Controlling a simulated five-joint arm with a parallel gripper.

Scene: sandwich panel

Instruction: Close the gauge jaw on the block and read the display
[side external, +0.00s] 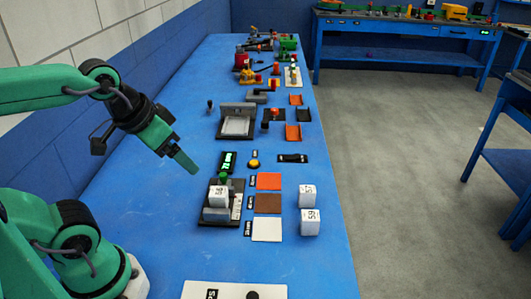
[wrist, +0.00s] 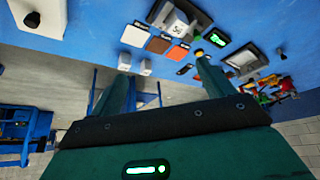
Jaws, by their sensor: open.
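The gauge (side external: 236,212) lies on the blue bench as a dark base with grey jaw parts. A white numbered block (side external: 218,196) sits upright on it between the jaw parts; whether they touch it I cannot tell. A green knob (side external: 224,177) stands just behind the block. The display (side external: 227,162), black with green characters, is behind the gauge; its reading is too small to make out. In the wrist view the block (wrist: 178,26) and the lit display (wrist: 216,40) are at the top. My gripper (side external: 190,168) is open and empty, above and left of the gauge, touching nothing.
Orange, brown and white squares (side external: 267,231) lie right of the gauge. Two white numbered blocks (side external: 307,195) (side external: 310,222) stand farther right. A yellow button (side external: 254,164) is beside the display. A grey framed fixture (side external: 236,124) and other devices stand farther back.

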